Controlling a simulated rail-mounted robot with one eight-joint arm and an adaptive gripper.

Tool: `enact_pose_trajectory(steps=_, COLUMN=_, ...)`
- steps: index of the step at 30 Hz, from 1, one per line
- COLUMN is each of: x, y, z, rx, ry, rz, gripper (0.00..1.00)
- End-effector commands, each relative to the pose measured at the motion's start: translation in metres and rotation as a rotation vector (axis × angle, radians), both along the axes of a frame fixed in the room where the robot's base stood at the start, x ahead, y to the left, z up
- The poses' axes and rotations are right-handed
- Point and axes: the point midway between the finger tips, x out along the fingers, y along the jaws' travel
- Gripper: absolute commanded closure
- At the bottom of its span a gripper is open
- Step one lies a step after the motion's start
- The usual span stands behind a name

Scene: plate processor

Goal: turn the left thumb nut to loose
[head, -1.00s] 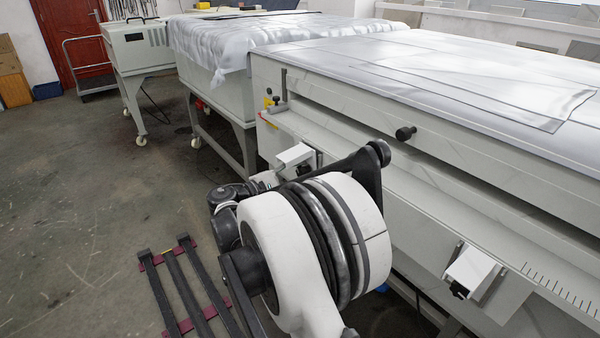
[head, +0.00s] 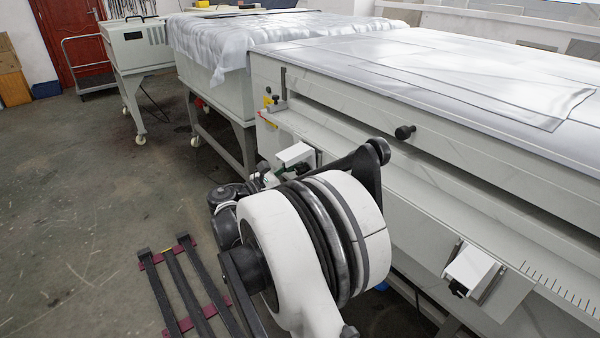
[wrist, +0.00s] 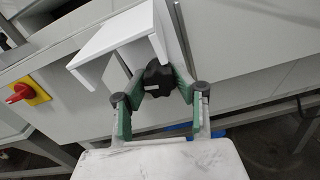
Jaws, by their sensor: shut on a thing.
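The left thumb nut (wrist: 157,72) is a black lobed knob with a pale mark on its face, under a white angled bracket (wrist: 117,42) on the machine's front. My gripper (wrist: 159,83) has its two green-padded fingers on either side of the nut, shut on it. In the head view the same bracket (head: 295,154) shows beyond my arm. My gripper (head: 268,176) is small and partly hidden there, at the bracket's left. I cannot tell from these views how loose the nut is.
A second white bracket (head: 474,266) with a black thumb nut (head: 458,288) sits further right. A black round knob (head: 405,132) sticks out of the machine's front between them. A red switch on a yellow plate (wrist: 24,93) is left of the nut.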

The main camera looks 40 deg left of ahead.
Motion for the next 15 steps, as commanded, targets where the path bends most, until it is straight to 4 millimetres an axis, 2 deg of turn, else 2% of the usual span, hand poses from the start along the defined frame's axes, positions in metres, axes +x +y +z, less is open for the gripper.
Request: enact_pose_trajectory(steps=15, x=-0.0007, y=-0.0005, z=-0.0004, rx=-0.094, ry=0.027, rz=0.000, gripper=1.00)
